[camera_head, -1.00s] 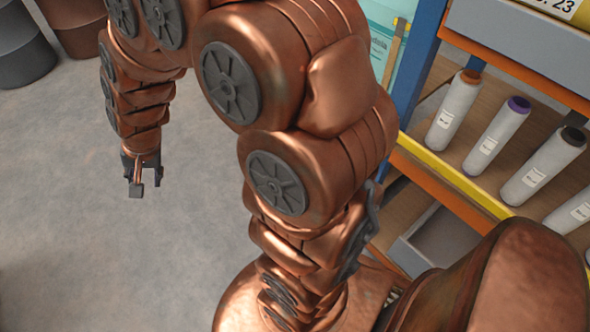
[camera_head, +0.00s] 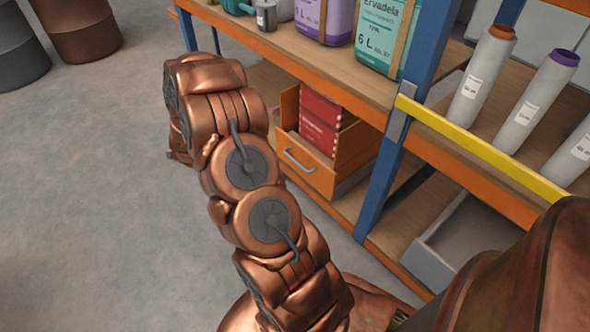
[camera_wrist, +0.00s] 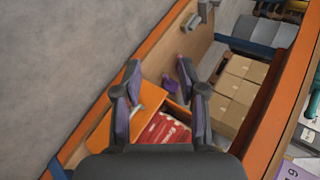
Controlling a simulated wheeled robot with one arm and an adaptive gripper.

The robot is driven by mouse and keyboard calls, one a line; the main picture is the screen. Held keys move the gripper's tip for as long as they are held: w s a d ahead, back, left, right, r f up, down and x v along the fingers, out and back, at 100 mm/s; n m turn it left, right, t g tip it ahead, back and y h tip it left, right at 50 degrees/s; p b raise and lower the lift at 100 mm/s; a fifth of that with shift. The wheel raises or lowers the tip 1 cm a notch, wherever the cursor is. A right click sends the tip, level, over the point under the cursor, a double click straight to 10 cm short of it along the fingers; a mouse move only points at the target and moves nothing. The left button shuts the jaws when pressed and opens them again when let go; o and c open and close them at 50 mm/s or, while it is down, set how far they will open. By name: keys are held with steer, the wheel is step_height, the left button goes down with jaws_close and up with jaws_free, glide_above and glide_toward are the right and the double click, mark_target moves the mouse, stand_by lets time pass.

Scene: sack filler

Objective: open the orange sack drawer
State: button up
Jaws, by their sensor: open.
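The orange sack drawer (camera_head: 306,168) stands on the lower shelf, its front facing left with a pale bar handle (camera_head: 298,160). Red printed packs (camera_head: 321,118) show above its front, inside orange side walls. How far it is pulled out, I cannot tell. In the wrist view the drawer (camera_wrist: 150,97) and red packs (camera_wrist: 165,132) lie below and between the fingers. My gripper (camera_wrist: 160,86) is open and empty, with no visible contact. In the head view my arm hides the gripper.
Blue posts (camera_head: 380,185) and an orange shelf edge (camera_head: 470,180) border the drawer's bay. A grey bin (camera_head: 450,245) sits to the right. Cardboard boxes (camera_wrist: 235,92) lie beyond a wooden panel in the wrist view.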

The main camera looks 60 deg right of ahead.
steer(key=s+d+f+m+g+h+b, duration=0.2)
steer(key=s+d+f+m+h+b, duration=0.5)
steer(key=d+f, duration=0.65)
steer(key=m+g+h+b, duration=0.2)
steer(key=g+b, duration=0.1)
glide_toward(295, 160)
steer(key=d+f, duration=0.2)
steer(key=d, duration=0.1)
steer(key=shift+w+r+b+x, duration=0.15)
steer(key=shift+b+x, duration=0.45)
steer(key=shift+x, duration=1.15)
steer(key=shift+w+r+b+x, duration=0.1)
steer(key=shift+b+x, duration=0.45)
steer(key=shift+x, duration=1.25)
jaws_close()
